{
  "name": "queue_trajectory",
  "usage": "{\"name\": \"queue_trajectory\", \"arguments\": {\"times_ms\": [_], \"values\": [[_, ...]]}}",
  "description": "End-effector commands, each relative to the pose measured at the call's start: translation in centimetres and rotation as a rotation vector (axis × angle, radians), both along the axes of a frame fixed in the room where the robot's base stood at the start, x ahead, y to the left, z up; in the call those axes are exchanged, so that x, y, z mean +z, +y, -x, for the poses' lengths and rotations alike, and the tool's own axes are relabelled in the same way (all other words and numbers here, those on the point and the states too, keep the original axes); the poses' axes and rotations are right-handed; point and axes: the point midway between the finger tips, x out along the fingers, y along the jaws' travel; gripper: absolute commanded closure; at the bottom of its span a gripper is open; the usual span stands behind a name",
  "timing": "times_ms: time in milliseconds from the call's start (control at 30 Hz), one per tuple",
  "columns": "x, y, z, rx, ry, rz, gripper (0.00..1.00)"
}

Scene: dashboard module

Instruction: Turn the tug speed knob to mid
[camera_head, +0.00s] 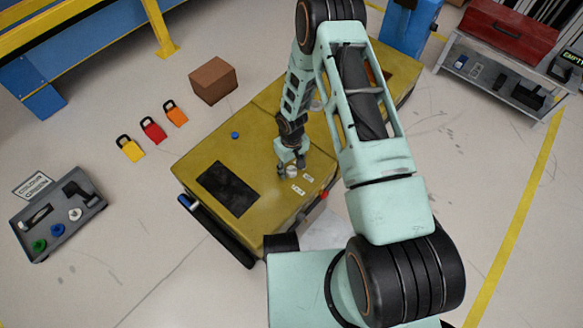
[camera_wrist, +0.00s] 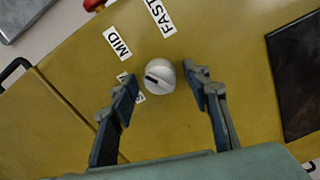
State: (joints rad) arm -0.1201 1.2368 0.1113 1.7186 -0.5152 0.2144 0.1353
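The tug speed knob (camera_wrist: 164,74) is a round, light grey dial on the yellow panel. A short dark mark on it lies toward the left edge in the wrist view. The MID label (camera_wrist: 117,42) is up and left of the knob, and the FAST label (camera_wrist: 160,17) is above it. A third white label (camera_wrist: 139,98) is mostly hidden behind the left finger. My gripper (camera_wrist: 158,77) is open, with one finger on each side of the knob. A gap shows on the left; the right fingertip is close, and contact is unclear. The knob (camera_head: 292,171) is partly visible in the head view.
The yellow tug body (camera_head: 205,150) has a dark panel (camera_head: 228,189) and a blue button (camera_head: 235,135). A red button (camera_head: 323,195) is near its edge. A cardboard box (camera_head: 213,81), several padlocks (camera_head: 152,130) and a grey tray (camera_head: 88,212) are on the floor.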

Motion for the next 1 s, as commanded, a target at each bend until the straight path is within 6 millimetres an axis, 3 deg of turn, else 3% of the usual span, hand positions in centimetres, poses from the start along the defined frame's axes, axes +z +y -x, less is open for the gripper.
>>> {"name": "queue_trajectory", "arguments": {"times_ms": [367, 1000], "values": [[0.7, 0.0, 0.0, 0.000, -0.001, -0.001, 0.55], [10.8, 0.0, -0.1, 0.000, -0.001, 0.000, 0.55]]}}
